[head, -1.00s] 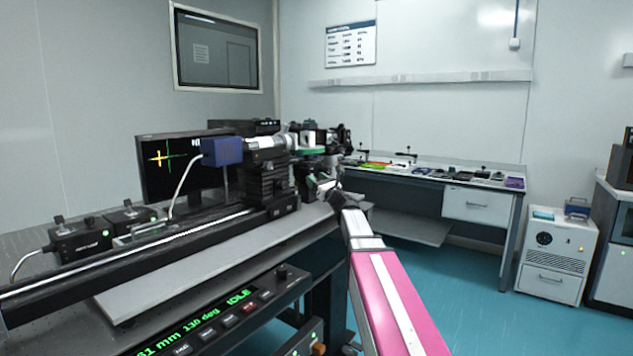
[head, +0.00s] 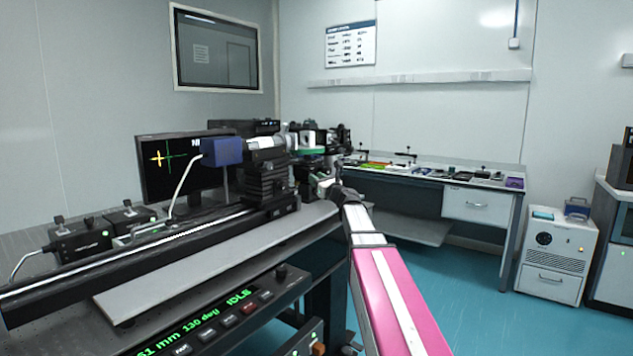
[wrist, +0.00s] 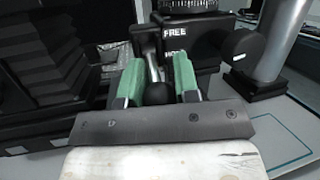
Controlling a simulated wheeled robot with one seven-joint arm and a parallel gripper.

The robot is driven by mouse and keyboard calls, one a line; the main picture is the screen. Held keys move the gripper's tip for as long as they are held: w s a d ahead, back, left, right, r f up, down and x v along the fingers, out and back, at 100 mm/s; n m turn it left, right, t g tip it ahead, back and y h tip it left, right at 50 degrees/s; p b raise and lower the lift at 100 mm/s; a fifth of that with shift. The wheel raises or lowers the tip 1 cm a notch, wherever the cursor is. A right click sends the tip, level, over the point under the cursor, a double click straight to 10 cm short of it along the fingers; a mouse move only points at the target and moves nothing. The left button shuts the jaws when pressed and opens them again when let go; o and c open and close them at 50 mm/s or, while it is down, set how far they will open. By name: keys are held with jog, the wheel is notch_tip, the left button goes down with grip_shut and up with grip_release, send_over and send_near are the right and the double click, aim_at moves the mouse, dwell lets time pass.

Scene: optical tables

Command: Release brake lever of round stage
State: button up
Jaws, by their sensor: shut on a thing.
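In the wrist view, the brake lever (wrist: 153,72) is a metal rod with a black ball knob (wrist: 157,94) between the green pads of my gripper (wrist: 159,82). My gripper is shut on the lever. The round stage's black body (wrist: 190,48) lies just beyond, with white FREE and HOLD labels, HOLD partly hidden by the right pad. The lever stands left of both labels. In the head view, my gripper (head: 325,184) is at the bench beneath the dark optics assembly; the lever is too small to make out there.
A larger black knob (wrist: 241,52) and a metal post (wrist: 283,40) stand right of the stage in the wrist view. Dark ribbed bellows (wrist: 45,60) are at left. In the head view, the optical rail (head: 130,255) runs along the bench, with a blue camera (head: 222,152) above it.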

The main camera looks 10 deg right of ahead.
aim_at(316, 170)
notch_tip(316, 170, up, 2)
jog(key=n+g+h, duration=0.1)
jog(key=g+h, duration=0.1)
jog(key=g, duration=0.2)
jog(key=shift+d+h, duration=0.1)
jog(key=shift+h, duration=0.3)
jog(key=shift+w+r+n+g+h, duration=0.1)
jog(key=shift+r+n+g+h, duration=0.25)
jog(key=shift+g+h, duration=0.6)
jog(key=shift+r+n+g+h, duration=0.15)
jog(key=shift+r+g+h, duration=0.35)
jog(key=shift+g, duration=0.75)
jog(key=shift+a+f, duration=0.1)
jog(key=shift+a, duration=0.1)
jog(key=o, duration=0.9)
jog(key=v, duration=1)
jog(key=shift+s+r, duration=0.25)
jog(key=shift+r, duration=0.1)
jog(key=shift+d, duration=0.1)
